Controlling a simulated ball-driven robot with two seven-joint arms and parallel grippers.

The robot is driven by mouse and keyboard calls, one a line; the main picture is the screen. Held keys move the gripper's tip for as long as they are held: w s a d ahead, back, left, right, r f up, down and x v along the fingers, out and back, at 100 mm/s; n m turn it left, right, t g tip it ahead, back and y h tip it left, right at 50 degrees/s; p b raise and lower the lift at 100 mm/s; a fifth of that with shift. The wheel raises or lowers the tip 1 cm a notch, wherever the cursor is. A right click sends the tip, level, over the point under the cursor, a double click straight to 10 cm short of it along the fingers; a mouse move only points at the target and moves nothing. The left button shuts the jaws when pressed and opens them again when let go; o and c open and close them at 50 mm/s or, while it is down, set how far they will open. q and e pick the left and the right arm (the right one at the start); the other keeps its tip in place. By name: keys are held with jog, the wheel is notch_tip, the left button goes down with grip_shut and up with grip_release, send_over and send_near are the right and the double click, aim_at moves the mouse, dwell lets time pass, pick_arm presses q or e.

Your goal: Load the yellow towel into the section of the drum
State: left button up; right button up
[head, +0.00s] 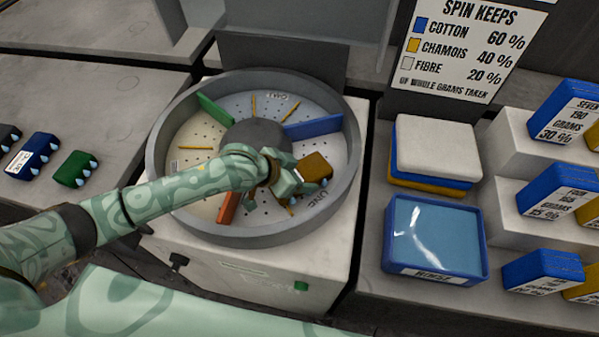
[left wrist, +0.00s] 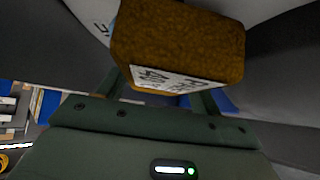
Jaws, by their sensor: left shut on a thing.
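The yellow towel (head: 316,165) is a brownish-yellow block with a white label, which shows in the left wrist view (left wrist: 180,42). My left gripper (head: 300,177) is shut on it, over the right front part of the round grey drum (head: 352,150). The towel is over the section between the blue divider (head: 313,127) and the orange divider (head: 228,207); I cannot tell whether it touches the floor. My arm and gripper hide the front middle of the drum. A green divider (head: 215,116) stands at the back left. My right gripper is out of view.
Right of the drum are a stack of folded cloths (head: 436,145) and a blue tray (head: 432,275) of water. Steps farther right hold labelled blue and yellow blocks. Dark, blue and green blocks (head: 75,168) lie on the left counter. A sign (head: 470,45) stands behind.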

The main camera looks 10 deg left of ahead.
pick_arm(q)
jog(key=shift+f, duration=0.2)
jog(key=o, duration=1.2)
jog(key=shift+o, duration=0.2)
jog(key=p+v, duration=0.5)
jog(key=v, duration=1.1)
